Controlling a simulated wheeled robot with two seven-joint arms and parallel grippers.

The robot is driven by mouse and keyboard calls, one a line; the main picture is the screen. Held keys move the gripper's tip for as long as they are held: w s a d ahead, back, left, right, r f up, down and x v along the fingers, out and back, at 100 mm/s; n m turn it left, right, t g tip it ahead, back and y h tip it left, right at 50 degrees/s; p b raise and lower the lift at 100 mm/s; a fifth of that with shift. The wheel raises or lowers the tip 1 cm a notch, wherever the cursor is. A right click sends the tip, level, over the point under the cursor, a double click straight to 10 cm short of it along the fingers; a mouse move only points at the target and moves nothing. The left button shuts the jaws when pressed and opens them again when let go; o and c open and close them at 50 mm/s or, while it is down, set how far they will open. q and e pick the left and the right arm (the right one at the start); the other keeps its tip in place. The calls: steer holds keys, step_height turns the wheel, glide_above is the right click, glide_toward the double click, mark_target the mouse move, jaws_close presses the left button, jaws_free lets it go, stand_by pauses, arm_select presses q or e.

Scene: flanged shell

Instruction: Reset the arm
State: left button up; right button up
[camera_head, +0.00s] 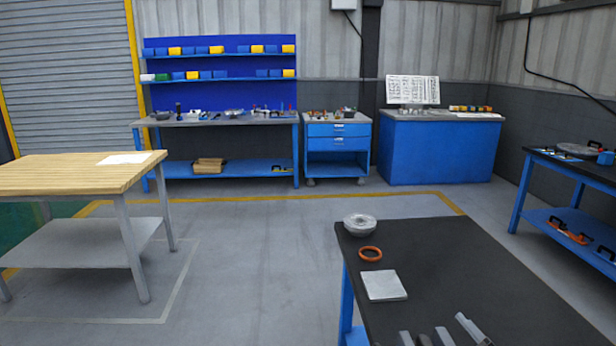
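Neither of my arms nor grippers can be made out for certain in the head view. A silver round flanged shell (360,225) sits at the far left corner of the black-topped table (480,262). An orange ring (370,254) lies flat just in front of it, apart from it. A light grey square plate (384,286) lies nearer, close to the table's left edge. Several grey metal pieces (472,329) stick up at the bottom edge and are cut off by the frame; I cannot tell what they belong to.
A wooden-topped workbench (70,174) with a white sheet stands at left. A blue shelved bench (215,121), a drawer cabinet (338,140) and a blue counter (436,150) line the back wall. Another blue table (575,170) is at right. The grey floor (250,240) between is clear.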

steer(key=s+d+f+m+g, duration=0.1)
steer(key=s+f+m+g, duration=0.5)
steer(key=s+f+g, duration=0.8)
arm_select(q)
steer(key=shift+t+h, duration=0.3)
steer(key=shift+h, duration=0.1)
steer(key=f+b, duration=0.1)
steer(key=b, duration=0.2)
steer(key=d+f+b, duration=0.1)
steer(key=b, duration=0.2)
steer(key=w+f+b, duration=0.1)
steer(key=b, duration=0.3)
steer(key=shift+d+f, duration=0.35)
steer(key=shift+f, duration=0.05)
arm_select(e)
steer(key=a+f+t+y, duration=0.1)
steer(key=a+f+t, duration=0.2)
steer(key=f, duration=0.4)
steer(key=w+a+f+t+y, duration=0.1)
steer(key=a+f+t+y, duration=0.1)
steer(key=f+t, duration=0.4)
steer(key=shift+w+a+f+t, duration=0.3)
steer(key=shift+a+f, duration=0.2)
steer(key=shift+f, duration=0.45)
arm_select(q)
steer(key=shift+f, duration=0.15)
